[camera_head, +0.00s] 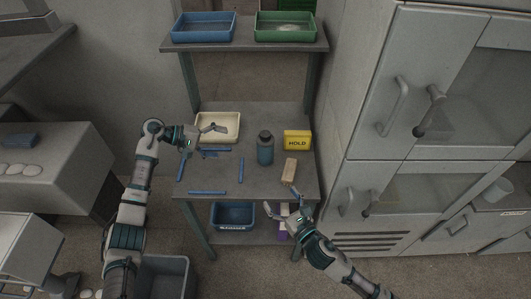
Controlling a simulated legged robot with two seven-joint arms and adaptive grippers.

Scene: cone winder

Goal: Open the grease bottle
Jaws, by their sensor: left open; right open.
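A blue-grey bottle with a dark cap (265,148), which looks like the grease bottle, stands upright on the grey worktable (213,179). My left gripper (216,141) is open and empty, to the left of the bottle, near the front of the cream tray (232,119). My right gripper (283,201) is open at the table's front right edge, nearer than the bottle and apart from it. The cap sits on the bottle; its fine detail is too small to tell.
A yellow box marked HOLD (297,140) and a tan block (289,171) stand right of the bottle. Blue strips (241,170) lie on the table. A shelf above holds a blue tray (204,27) and a green tray (285,27). Grey cabinets (365,95) stand close on the right.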

